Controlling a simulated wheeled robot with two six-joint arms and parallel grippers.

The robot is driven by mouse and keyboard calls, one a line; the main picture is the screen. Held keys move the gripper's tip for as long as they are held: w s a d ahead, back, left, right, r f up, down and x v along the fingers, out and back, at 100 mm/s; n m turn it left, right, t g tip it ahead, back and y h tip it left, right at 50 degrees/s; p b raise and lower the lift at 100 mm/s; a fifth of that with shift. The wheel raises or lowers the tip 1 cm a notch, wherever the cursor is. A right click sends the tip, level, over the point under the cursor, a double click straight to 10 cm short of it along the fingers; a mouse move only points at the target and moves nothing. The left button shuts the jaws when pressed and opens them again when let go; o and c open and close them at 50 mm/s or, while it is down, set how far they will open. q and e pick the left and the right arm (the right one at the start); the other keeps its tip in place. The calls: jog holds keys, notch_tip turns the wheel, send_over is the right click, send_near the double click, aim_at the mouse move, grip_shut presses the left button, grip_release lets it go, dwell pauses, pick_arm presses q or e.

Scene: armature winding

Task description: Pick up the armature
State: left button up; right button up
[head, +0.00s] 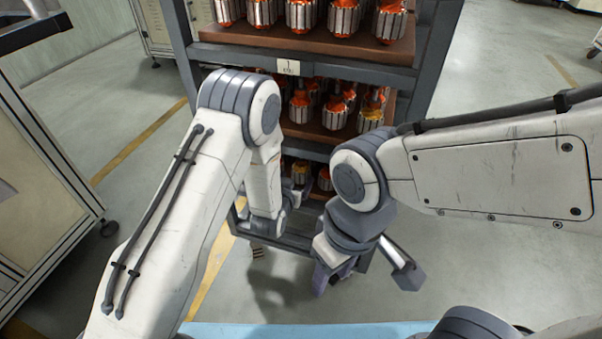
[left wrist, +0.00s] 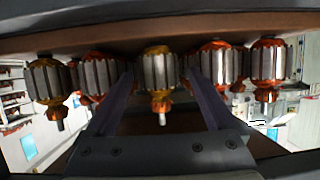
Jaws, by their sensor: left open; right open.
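Armatures with silver ridged cores and orange windings stand in rows on the rack. In the left wrist view, one armature with yellow-orange winding (left wrist: 158,70) is in the middle, between the two fingers of my open left gripper (left wrist: 160,80). Gaps show on both sides of it, and its shaft points down in that picture. In the head view, my left gripper (head: 300,190) reaches into the lower shelf, mostly hidden by its own arm. A yellow-wound armature (head: 300,172) shows partly there. My right gripper (head: 333,276) is open and empty, low in front of the rack.
Neighbouring armatures (left wrist: 219,65) stand close on both sides in the left wrist view. The rack's shelf board (head: 320,42) and grey post (head: 432,60) lie around the left gripper's reach. More armatures (head: 343,17) fill the upper shelves. Open floor (head: 520,260) lies to the right.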

aim_at(301, 172)
pick_arm(q)
jog(key=b+x, duration=0.1)
jog(key=x, duration=0.3)
jog(key=shift+w+d, duration=0.25)
jog(key=shift+w, duration=0.1)
grip_shut()
jog(key=shift+r, duration=0.1)
